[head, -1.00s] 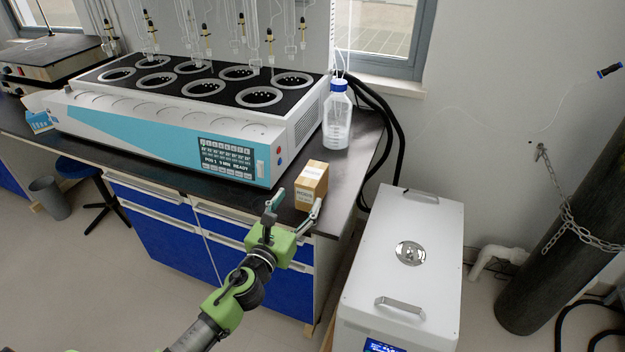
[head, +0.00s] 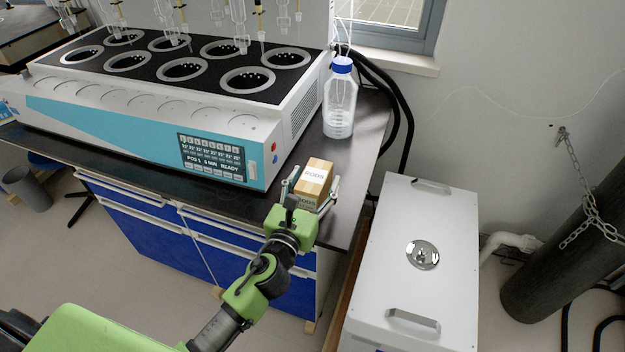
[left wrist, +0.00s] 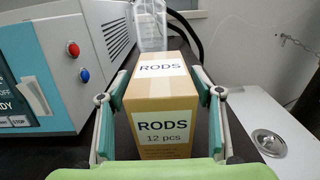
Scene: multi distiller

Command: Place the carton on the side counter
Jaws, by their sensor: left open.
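The carton (head: 314,177) is a small brown box with white labels. It stands upright on the dark counter (head: 352,168) near its front right corner. In the left wrist view the carton (left wrist: 160,100) fills the middle, and its labels read "RODS" and "12 pcs". My left gripper (head: 310,190) is open around the carton, with one finger on each side. In the left wrist view small gaps seem to show between the fingers and the carton's sides. My right gripper is not in view; a green part of my own body shows at the lower left.
The distiller (head: 130,120) with its blue front panel stands just left of the carton. A clear bottle with a blue cap (head: 340,100) stands behind it. A white cabinet (head: 415,265) with a bare stretch of top stands lower, right of the counter.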

